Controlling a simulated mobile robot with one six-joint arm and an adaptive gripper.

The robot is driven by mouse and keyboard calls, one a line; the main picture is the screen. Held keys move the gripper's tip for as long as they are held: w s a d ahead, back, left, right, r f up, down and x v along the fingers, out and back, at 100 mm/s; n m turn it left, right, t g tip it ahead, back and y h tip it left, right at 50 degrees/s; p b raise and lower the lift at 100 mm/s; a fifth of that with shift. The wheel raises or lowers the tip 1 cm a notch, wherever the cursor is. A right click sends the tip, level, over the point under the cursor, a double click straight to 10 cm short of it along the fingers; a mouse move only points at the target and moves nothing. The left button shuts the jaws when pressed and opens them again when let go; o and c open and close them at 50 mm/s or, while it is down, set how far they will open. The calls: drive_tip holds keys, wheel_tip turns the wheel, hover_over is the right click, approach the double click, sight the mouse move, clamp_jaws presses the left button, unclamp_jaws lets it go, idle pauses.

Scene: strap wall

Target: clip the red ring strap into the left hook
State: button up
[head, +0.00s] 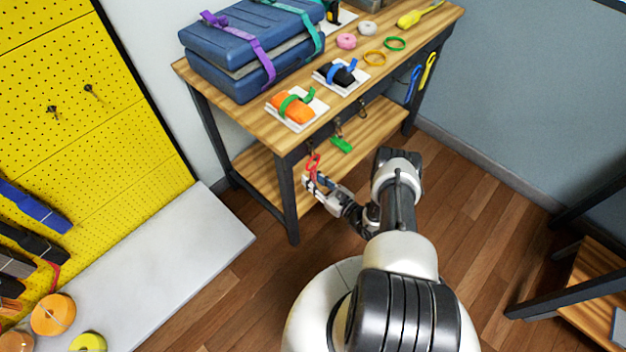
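The red ring strap (313,162) shows as a small red loop standing up at the tip of my gripper (315,180). My gripper appears shut on the strap's lower part, with its fingers hiding much of it. They are under the front edge of the wooden workbench (345,107), near its front leg. The left hook (308,149) is a small dark shape below that edge, just above the red loop. At this size I cannot tell whether the loop touches the hook.
A green strap (341,145) hangs under the middle hook (338,128); another hook (362,110) is farther right. The bench leg (289,200) stands close left of my gripper. The lower shelf (262,172) lies behind. Blue cases (240,50) and an orange strapped bundle (292,108) sit on top.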

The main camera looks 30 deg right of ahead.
drive_tip(key=o, duration=0.4)
drive_tip(key=shift+s, duration=0.1)
drive_tip(key=v, duration=1.1)
drive_tip(key=shift+s, duration=0.4)
drive_tip(key=shift+d, duration=0.15)
